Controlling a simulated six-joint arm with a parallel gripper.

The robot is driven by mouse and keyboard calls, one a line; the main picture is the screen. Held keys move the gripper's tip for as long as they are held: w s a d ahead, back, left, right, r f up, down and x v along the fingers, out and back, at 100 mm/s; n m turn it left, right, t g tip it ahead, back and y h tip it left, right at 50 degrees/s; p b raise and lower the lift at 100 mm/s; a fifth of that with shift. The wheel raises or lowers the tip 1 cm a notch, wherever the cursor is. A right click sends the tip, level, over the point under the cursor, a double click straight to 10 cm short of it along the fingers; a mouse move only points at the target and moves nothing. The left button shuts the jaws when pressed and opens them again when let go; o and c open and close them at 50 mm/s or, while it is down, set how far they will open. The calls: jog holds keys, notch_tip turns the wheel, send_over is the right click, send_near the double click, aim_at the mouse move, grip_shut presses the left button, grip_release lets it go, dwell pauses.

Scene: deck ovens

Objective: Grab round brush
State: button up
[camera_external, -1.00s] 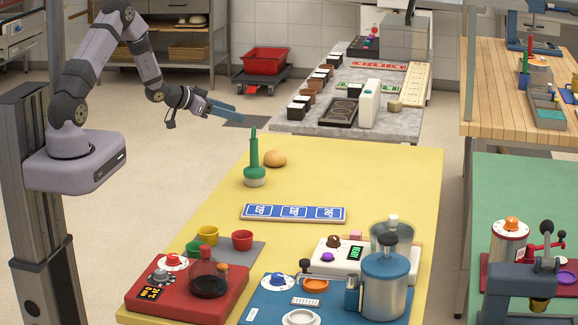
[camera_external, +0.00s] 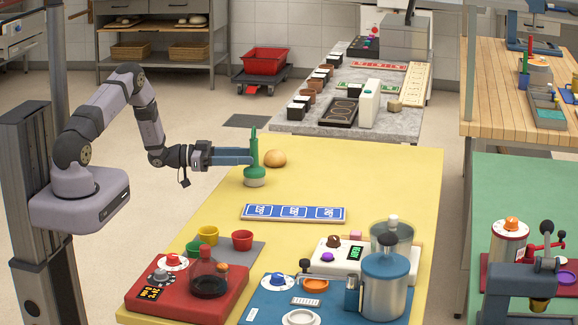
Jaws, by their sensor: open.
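The round brush (camera_external: 254,170) stands upright on the yellow table, with a green handle on top and a pale round bristle head at the bottom. My gripper (camera_external: 250,157) is at the height of the brush handle, reaching in level from the left. Its blue fingers are open and their tips are at the handle. I cannot tell whether one finger lies on each side of the handle or whether they touch it.
A bread roll (camera_external: 275,158) lies just right of the brush. A blue label strip (camera_external: 293,213) lies nearer the front. Small cups (camera_external: 242,240), a red device (camera_external: 187,287) and a blue device (camera_external: 330,300) fill the front. The table's right side (camera_external: 390,175) is clear.

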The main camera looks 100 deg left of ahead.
aim_at(264, 169)
jog(key=shift+p+x, duration=0.45)
jog(key=shift+x, duration=0.65)
jog(key=shift+w+r+p, duration=0.1)
jog(key=shift+w+p, duration=0.3)
jog(key=shift+w, duration=0.1)
jog(key=p+x, duration=0.1)
jog(key=x, duration=0.2)
jog(key=shift+d, duration=0.2)
jog(key=shift+w+a, duration=0.15)
jog(key=shift+w, duration=0.4)
jog(key=shift+c, duration=0.6)
grip_shut()
